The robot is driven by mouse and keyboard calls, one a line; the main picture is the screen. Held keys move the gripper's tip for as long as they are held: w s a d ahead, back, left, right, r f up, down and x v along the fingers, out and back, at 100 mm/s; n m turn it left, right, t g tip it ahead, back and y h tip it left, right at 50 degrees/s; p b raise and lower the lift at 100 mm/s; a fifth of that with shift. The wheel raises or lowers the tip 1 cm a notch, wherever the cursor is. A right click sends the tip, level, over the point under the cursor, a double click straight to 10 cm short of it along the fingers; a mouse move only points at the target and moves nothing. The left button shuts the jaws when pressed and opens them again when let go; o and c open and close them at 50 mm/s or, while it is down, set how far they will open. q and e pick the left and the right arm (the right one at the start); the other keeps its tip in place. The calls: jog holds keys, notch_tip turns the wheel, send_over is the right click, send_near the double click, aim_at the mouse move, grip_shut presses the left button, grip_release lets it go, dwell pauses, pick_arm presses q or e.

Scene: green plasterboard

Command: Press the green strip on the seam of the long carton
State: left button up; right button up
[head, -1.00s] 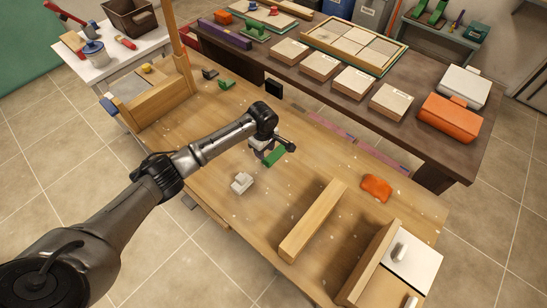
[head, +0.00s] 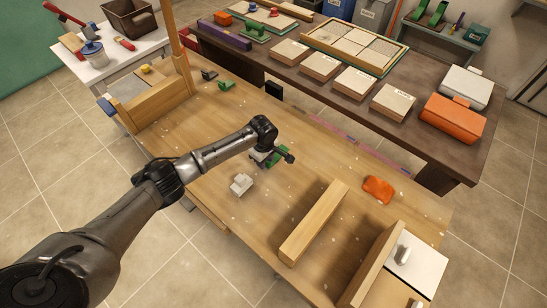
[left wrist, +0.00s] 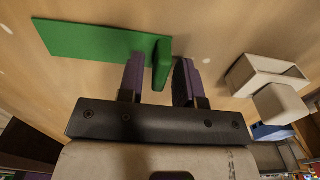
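A flat green piece with an upright green ridge at one end lies on the wooden workbench (head: 225,195); it shows in the head view (head: 281,154) and the left wrist view (left wrist: 95,40). I cannot tell if it is the named strip. My left gripper (left wrist: 160,78) is low over it, its two purple fingers open on either side of the ridge. No carton is clearly recognisable; a long pale wooden-looking block (head: 313,222) lies to the right on the bench. My right gripper is not in view.
A pale grey block (head: 241,184) sits close by the gripper, also in the left wrist view (left wrist: 265,78). An orange piece (head: 378,189) lies toward the bench's right side. A wooden box with a white panel (head: 415,262) stands at the right end. Bench between these is clear.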

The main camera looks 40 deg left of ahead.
pick_arm(q)
grip_shut()
dwell(0.3)
